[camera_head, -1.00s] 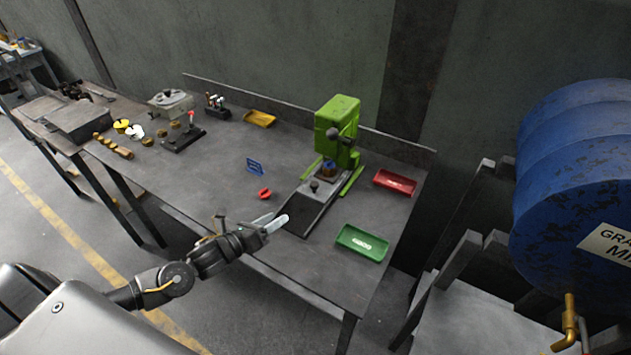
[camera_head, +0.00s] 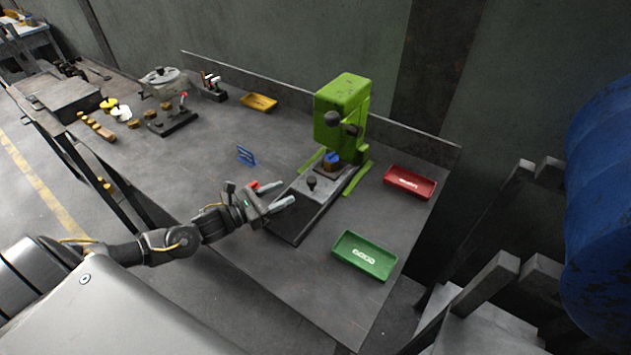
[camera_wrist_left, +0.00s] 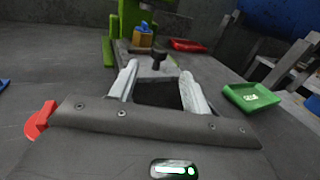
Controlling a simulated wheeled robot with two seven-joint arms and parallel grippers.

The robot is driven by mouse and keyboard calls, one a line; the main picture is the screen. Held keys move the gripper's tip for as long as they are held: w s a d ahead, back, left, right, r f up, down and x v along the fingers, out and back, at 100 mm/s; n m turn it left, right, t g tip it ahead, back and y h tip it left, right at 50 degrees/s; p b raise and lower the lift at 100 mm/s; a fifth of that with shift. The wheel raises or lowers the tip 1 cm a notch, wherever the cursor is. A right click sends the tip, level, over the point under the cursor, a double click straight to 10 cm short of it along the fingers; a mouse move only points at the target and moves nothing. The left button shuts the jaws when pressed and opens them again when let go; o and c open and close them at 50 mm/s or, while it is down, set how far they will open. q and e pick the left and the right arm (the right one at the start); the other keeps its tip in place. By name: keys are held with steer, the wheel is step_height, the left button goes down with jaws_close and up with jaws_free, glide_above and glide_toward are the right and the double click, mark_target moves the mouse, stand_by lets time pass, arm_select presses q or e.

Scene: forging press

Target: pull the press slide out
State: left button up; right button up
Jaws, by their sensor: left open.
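The green press (camera_head: 341,120) stands toward the back of the table. Its grey slide (camera_head: 299,193), with a dark round knob (camera_head: 311,181) on top, lies in a dark tray-like base in front of it. A blue and brown piece (camera_head: 332,161) sits under the press head. My left gripper (camera_head: 287,193) is open and empty at the near left of the slide, short of the knob. In the left wrist view the knob (camera_wrist_left: 158,58) stands ahead, between and beyond the two fingertips (camera_wrist_left: 157,75). My right gripper is not in view.
A green tray (camera_head: 364,256) and a red tray (camera_head: 410,182) lie right of the press. A blue stand (camera_head: 246,155) lies to the left. A blue drum (camera_head: 602,200) stands at the far right.

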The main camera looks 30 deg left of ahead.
mark_target(312, 179)
arm_select(q)
steer(key=shift+r, duration=0.1)
steer(key=shift+w+d+r+p, duration=0.1)
steer(key=shift+w+p, duration=0.15)
steer(key=shift+p, duration=0.05)
steer(key=p+x, duration=0.2)
steer(key=x, duration=0.6)
steer(key=shift+w+d+p, duration=0.2)
steer(key=shift+w+p, duration=0.05)
steer(key=shift+p, duration=0.05)
steer(key=shift+x, duration=0.75)
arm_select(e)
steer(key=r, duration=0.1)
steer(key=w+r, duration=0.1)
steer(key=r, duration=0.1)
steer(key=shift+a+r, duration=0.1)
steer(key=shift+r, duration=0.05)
arm_select(q)
steer(key=shift+c, duration=0.2)
jaws_close()
